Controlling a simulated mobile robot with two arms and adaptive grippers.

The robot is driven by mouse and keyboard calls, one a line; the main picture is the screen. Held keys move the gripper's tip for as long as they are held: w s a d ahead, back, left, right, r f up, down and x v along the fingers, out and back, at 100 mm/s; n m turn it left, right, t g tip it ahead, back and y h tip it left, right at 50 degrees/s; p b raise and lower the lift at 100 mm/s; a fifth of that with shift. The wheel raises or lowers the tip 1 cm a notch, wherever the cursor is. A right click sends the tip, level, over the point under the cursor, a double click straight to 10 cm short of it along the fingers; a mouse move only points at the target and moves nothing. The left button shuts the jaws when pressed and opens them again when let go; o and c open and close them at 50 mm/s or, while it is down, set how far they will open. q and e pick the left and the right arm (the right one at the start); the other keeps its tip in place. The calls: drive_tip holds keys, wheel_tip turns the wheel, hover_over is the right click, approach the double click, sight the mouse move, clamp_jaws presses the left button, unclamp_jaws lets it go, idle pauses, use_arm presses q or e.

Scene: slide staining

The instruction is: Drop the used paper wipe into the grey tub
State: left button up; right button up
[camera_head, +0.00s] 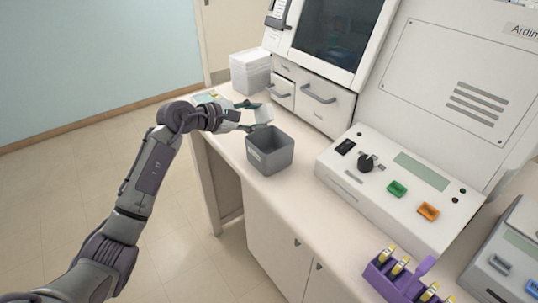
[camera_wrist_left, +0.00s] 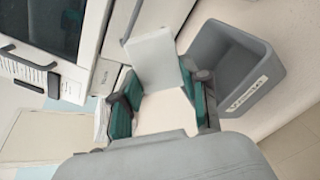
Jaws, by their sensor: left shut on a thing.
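The used paper wipe (camera_head: 263,114) is a small white piece held at the tips of my left gripper (camera_head: 254,116). In the left wrist view the wipe (camera_wrist_left: 153,62) stands out past the teal fingers of the gripper (camera_wrist_left: 158,98), which are shut on it. The grey tub (camera_head: 270,158) is an open, square bin with a label on its front, standing on the counter. The gripper and wipe are just behind the tub's far left rim in the head view. In the left wrist view the tub (camera_wrist_left: 237,70) is right beside the fingers, to the right. My right gripper is not in view.
A white box stack (camera_head: 250,72) stands behind the gripper. A machine with drawers (camera_head: 312,97) is behind the tub. A control panel (camera_head: 400,190) is to the right, and a purple rack (camera_head: 402,283) with yellow-topped vials is at the front.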

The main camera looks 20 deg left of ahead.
use_arm(q)
drive_tip(key=shift+f, duration=0.45)
drive_tip(key=o, duration=1.1)
drive_tip(key=v, duration=1.2)
